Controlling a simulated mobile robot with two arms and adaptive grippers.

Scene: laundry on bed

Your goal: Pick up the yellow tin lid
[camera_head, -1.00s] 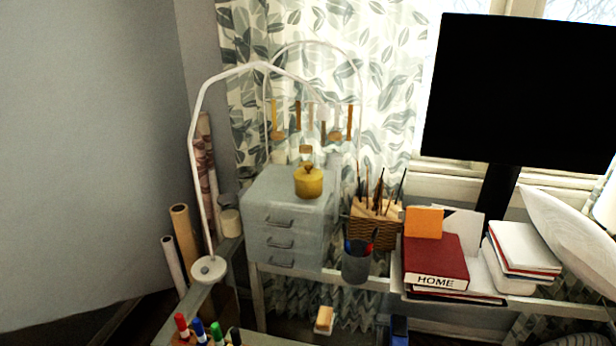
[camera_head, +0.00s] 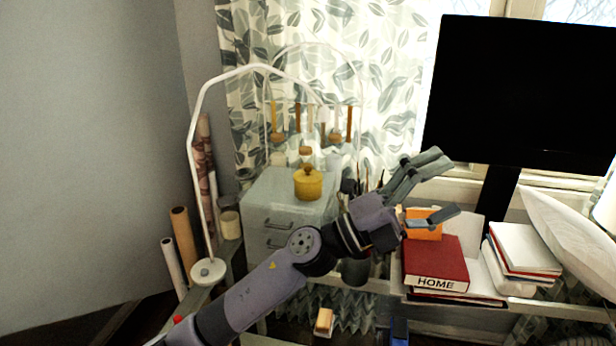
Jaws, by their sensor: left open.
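The yellow tin lid, a small domed yellow piece with a knob (camera_head: 308,181), sits on top of the grey drawer cabinet (camera_head: 262,205). My left gripper (camera_head: 448,186) is open and empty. It is to the right of the yellow tin lid, in front of the window sill and above the orange card and red book, with its fingers pointing right. My left arm crosses in from the lower left and hides part of the cabinet's front, the pen cup and the wicker basket. My right gripper is not in view.
A white lamp (camera_head: 204,271) arches over the cabinet. Hanging brushes (camera_head: 297,118) are behind the lid. A red book (camera_head: 434,262), an orange card (camera_head: 424,229) and a stack of books (camera_head: 524,247) lie on the desk to the right. A black monitor (camera_head: 520,95) stands behind.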

